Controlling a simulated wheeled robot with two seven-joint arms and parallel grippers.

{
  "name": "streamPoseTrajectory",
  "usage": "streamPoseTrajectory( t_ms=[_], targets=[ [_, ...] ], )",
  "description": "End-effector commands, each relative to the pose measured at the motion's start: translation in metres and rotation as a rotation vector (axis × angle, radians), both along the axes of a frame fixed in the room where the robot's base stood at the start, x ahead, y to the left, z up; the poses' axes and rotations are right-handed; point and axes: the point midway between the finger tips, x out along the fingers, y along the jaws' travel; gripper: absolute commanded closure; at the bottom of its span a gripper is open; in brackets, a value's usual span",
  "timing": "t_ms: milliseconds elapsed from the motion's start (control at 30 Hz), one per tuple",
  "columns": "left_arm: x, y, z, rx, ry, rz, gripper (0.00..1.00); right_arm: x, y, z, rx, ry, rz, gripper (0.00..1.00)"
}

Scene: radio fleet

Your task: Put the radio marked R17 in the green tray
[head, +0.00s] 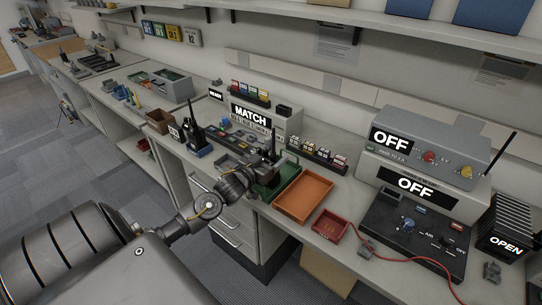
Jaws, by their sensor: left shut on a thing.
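The green tray (291,172) sits on the bench, left of an orange tray. My left gripper (264,162) is at the tray's left side, shut on a dark radio (272,156) with a thin upright antenna. The radio is upright over or in the tray; I cannot tell whether it touches the tray floor. Its marking is not readable. My gripper and wrist hide part of the radio and of the tray's near left side. Another black radio (191,131) stands further left, near a blue holder. My right gripper is not in view.
An orange tray (304,196) and a small red tray (330,227) lie right of the green tray. A grey MATCH unit (268,120) stands behind. Grey OFF units (425,180) and a control panel with a red cable are at right.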

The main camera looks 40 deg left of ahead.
Motion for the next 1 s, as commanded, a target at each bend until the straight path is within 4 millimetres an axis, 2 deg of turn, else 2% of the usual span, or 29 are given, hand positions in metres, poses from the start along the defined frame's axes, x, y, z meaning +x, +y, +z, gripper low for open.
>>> streamPoseTrajectory(
  t_ms=[267,300,433,767,867,1000],
  targets=[
    [0.0,0.0,-0.001,0.0,-0.003,0.0,0.63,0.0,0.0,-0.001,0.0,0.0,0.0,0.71],
    [0.0,0.0,-0.002,0.0,-0.001,0.0,0.22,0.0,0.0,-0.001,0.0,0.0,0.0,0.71],
    [0.0,0.0,-0.001,0.0,0.0,0.0,0.06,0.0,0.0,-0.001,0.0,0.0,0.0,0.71],
    [-0.001,0.0,0.001,0.0,0.0,0.0,0.06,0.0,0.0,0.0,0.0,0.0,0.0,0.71],
    [-0.012,0.0,-0.002,0.0,0.002,0.0,0.06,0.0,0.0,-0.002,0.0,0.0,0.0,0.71],
    [-0.039,-0.001,-0.002,0.0,0.002,-0.001,0.06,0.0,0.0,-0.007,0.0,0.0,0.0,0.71]
  ],
)
